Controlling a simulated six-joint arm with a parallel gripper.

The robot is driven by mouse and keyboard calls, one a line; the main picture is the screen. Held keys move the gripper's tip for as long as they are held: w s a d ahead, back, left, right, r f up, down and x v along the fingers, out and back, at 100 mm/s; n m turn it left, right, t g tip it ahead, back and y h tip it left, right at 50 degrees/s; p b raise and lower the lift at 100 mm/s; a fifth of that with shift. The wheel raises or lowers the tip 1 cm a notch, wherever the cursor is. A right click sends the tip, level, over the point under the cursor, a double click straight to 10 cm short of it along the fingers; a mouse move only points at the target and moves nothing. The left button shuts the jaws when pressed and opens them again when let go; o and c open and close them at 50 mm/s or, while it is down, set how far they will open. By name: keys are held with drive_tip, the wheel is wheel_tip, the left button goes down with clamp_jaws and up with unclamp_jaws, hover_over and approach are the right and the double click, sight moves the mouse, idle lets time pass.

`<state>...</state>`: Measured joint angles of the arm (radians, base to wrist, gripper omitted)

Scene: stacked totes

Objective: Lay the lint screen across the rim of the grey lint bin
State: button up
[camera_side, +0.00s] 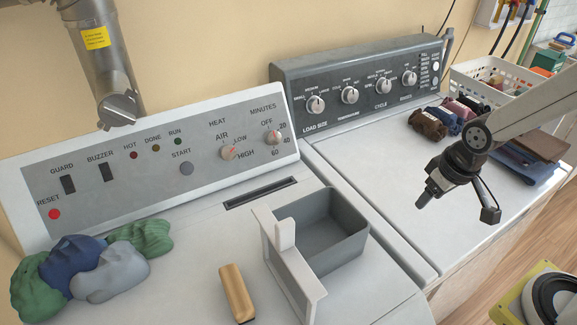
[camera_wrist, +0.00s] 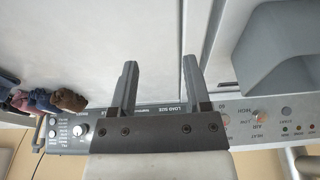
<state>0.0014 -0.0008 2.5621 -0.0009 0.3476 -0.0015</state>
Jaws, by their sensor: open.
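The grey lint bin (camera_side: 345,243) is an open box standing on the dryer's top. The pale lint screen (camera_side: 308,283), a flat frame with a raised tab, is tilted along the bin's left side and hides part of it. I cannot tell whether it touches the rim. My gripper (camera_side: 428,195) is above the washer's top, right of the bin and screen and apart from both. In the wrist view my gripper (camera_wrist: 157,75) has its two fingers spread with nothing between them. A grey shape at that view's upper right looks like the bin.
A wooden-handled brush (camera_side: 237,293) lies left of the screen. Bundled cloths (camera_side: 85,268) lie at the dryer's left. Folded clothes (camera_side: 450,118) and a white basket (camera_side: 495,75) are on the washer's far right. The washer's middle is clear. Control panels rise behind both machines.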

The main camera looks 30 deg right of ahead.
drive_tip(key=shift+a, duration=0.1)
drive_tip(key=m+g+y, duration=0.3)
drive_tip(key=m+y, duration=1.2)
drive_tip(key=m, duration=0.3)
approach(294, 227)
drive_tip(key=f+x, duration=0.1)
drive_tip(key=x, duration=0.3)
drive_tip(key=shift+w+a+f, duration=0.1)
drive_tip(key=shift+w+a, duration=0.05)
drive_tip(key=shift+a, duration=0.35)
drive_tip(key=shift+w+a+f, duration=0.15)
drive_tip(key=shift+a, duration=0.35)
drive_tip(key=shift+x, duration=2.55)
drive_tip(key=shift+f, duration=0.1)
clamp_jaws()
